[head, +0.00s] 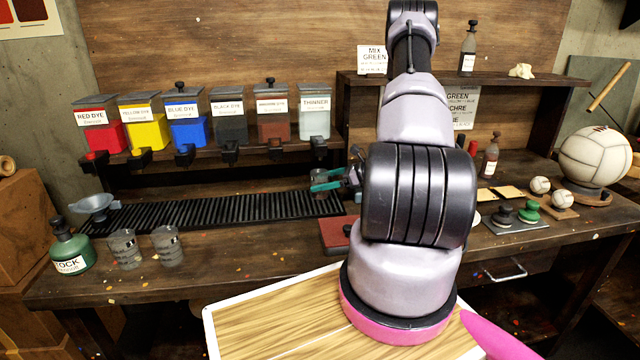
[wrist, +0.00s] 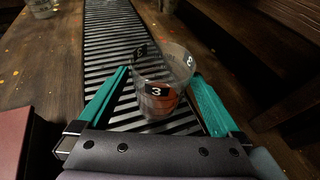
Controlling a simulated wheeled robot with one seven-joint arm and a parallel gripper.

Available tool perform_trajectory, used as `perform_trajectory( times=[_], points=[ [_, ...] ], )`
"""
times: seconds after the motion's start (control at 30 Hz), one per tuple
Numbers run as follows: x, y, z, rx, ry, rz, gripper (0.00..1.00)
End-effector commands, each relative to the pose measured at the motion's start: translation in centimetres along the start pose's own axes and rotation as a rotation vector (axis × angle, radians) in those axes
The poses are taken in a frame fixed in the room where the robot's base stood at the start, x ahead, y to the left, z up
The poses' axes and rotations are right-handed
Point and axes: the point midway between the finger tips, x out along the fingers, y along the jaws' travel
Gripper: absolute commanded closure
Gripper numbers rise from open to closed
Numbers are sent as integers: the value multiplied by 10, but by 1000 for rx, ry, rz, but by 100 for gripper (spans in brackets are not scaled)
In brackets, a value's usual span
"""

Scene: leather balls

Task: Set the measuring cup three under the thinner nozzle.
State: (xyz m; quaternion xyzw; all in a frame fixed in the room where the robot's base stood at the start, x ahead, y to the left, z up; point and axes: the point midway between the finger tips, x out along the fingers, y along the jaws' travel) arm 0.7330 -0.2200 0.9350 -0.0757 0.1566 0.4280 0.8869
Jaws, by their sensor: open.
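The measuring cup three (wrist: 158,92) is a clear cup with a black "3" label. In the wrist view it stands upright on the slatted black drip grate (wrist: 108,45), between the two teal fingers of my gripper (wrist: 160,100). The fingers are open, with a gap showing beside the cup. In the head view my gripper (head: 328,182) is at the right end of the grate, and the cup (head: 319,177) is partly hidden by it. The thinner dispenser (head: 314,118) is the rightmost container, and its dark nozzle (head: 319,146) is above the cup.
Several dye dispensers, including the black dye (head: 229,122), line the shelf to the left. Two other measuring cups (head: 125,249) (head: 167,245) stand at the bench's front left, near a green stock bottle (head: 71,248). The grate (head: 200,212) is clear to the left of my gripper.

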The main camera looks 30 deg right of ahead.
Motion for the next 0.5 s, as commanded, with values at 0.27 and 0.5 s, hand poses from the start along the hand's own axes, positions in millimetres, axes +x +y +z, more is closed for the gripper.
perform_trajectory(
  times=[0.27,0.5],
  points=[
    [-61,-1,0,0,1,-6,0],
    [-100,-1,0,0,1,-3,0]
  ],
)
